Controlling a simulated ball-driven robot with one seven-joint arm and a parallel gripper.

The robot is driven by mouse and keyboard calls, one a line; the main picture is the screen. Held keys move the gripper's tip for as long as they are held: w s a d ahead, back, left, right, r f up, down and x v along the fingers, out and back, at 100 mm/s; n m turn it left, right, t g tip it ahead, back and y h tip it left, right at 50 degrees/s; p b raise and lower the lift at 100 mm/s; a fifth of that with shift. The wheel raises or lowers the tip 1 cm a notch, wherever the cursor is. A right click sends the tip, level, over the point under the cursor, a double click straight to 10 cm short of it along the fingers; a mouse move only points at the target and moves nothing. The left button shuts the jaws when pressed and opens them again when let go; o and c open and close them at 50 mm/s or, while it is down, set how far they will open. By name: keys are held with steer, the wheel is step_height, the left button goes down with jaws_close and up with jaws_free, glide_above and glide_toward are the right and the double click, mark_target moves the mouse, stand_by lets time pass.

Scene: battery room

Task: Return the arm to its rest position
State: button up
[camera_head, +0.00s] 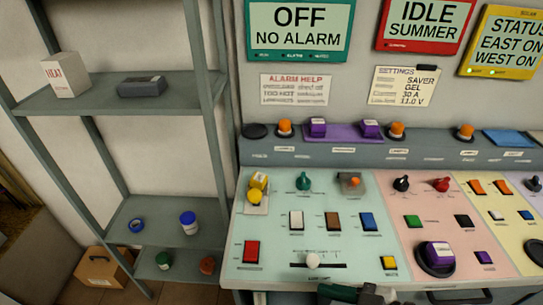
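A dark and green part with a pale end (355,294) shows at the bottom edge, in front of the console (290,255). It looks like a piece of my arm, but it is cut off by the frame and I cannot be sure. No gripper fingers show, so I cannot see whether my gripper holds anything.
The console carries several switches, a slider (312,261), a purple block on a round black base (437,256) and orange knobs along its ledge. Grey shelves (120,98) stand at left with a white box (65,75) and a dark device (141,87). Signs hang above.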

steer(key=s+d+f+m+g+h, duration=0.4)
steer(key=s+d+f+m+h, duration=0.7)
steer(key=s+d+f, duration=0.3)
step_height(320, 180, down, 3)
steer(key=d+m, duration=0.1)
steer(key=d, duration=0.2)
steer(key=shift+r, duration=0.2)
steer(key=shift+a, duration=0.1)
